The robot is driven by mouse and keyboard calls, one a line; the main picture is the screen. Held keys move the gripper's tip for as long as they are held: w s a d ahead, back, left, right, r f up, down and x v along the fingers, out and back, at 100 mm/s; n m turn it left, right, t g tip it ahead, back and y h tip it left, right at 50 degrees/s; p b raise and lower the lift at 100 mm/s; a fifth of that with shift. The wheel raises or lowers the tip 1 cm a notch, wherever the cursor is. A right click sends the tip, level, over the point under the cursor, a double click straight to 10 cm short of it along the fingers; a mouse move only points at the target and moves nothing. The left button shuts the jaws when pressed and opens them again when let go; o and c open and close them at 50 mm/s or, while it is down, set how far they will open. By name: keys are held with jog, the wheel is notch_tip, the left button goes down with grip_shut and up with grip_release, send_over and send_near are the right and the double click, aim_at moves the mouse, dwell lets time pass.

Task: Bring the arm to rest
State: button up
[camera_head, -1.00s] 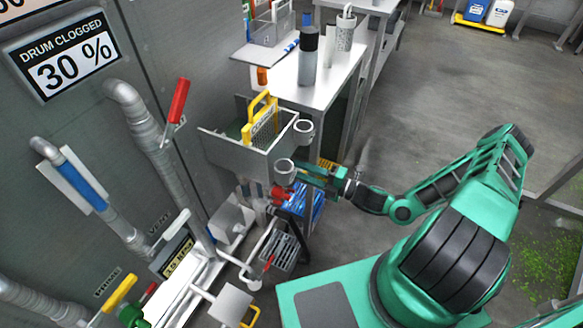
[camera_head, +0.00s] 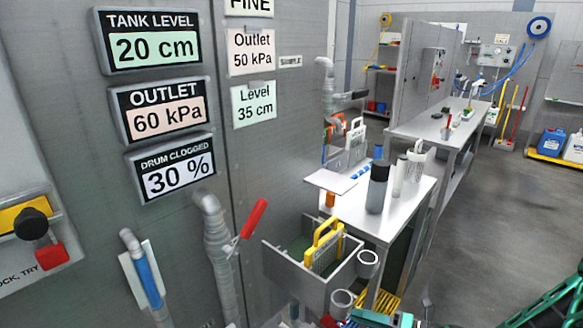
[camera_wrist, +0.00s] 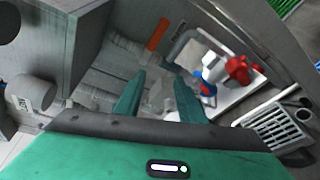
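My gripper (camera_wrist: 158,88) shows in the wrist view as two green fingers standing apart, with nothing held between them. Behind the gap are grey and white surfaces, out of focus. A red knob-like part (camera_wrist: 238,70) and a small blue part (camera_wrist: 208,92) are to the right of the fingers. In the head view only pieces of my green arm show along the bottom edge, below the grey bin and at the lower right corner. The fingertips cannot be made out there.
A grey bin (camera_head: 297,280) with a yellow-handled item (camera_head: 324,246) hangs beside the bench (camera_head: 400,212), which bears bottles (camera_head: 377,188). A red-handled lever (camera_head: 253,218) sticks out from the panel wall. A slotted grate (camera_wrist: 275,127) is close right in the wrist view. Open floor (camera_head: 500,215) lies right.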

jog(key=s+d+r+n+g+h, duration=0.4)
jog(key=s+d+n+g, duration=0.15)
jog(key=n, duration=0.45)
jog(key=s+d+r+n+g+h, duration=0.4)
jog(key=s+d+n, duration=0.25)
jog(key=n, duration=0.25)
jog(key=s+d+r+n+h, duration=0.2)
jog(key=s+r+n, duration=0.2)
jog(key=r, duration=0.4)
jog(key=s+d+r+n+t+h, duration=0.1)
jog(key=s+d+r+n+h, duration=0.1)
jog(key=r, duration=0.6)
jog(key=s+d+r+n+h, duration=0.1)
jog(key=s+d+r+n, duration=0.2)
jog(key=s+r+n, duration=0.3)
jog(key=shift+s+d+r+t+h, duration=0.35)
jog(key=shift+s+r+h, duration=0.05)
jog(key=shift+s+r, duration=0.75)
